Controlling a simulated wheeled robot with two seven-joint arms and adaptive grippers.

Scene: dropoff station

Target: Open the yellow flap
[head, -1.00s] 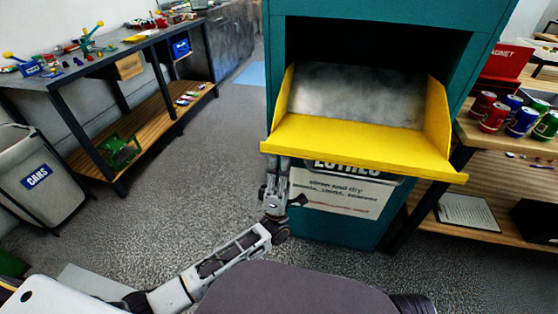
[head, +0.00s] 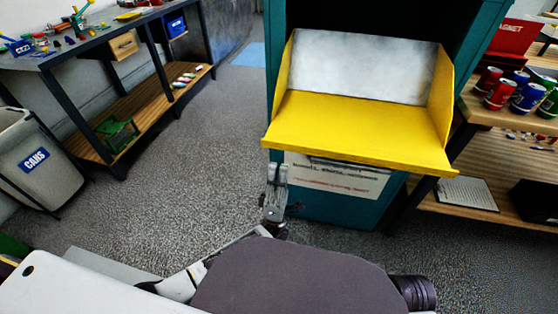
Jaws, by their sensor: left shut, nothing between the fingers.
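The yellow flap (head: 350,130) is on the front of a teal dropoff box (head: 275,70). It is tilted open towards me, with yellow side walls and a grey metal inner plate (head: 365,66). My left gripper (head: 277,170) is shut and empty, below the flap's front left corner and in front of the box. I cannot tell whether its tips touch the flap's underside. The box's label is partly hidden under the flap. My right gripper is not in view.
A shelf with cans (head: 501,95) stands close on the right. A grey bin marked CANS (head: 40,165) and a workbench (head: 95,38) are on the left. The grey floor between the workbench and the box is free.

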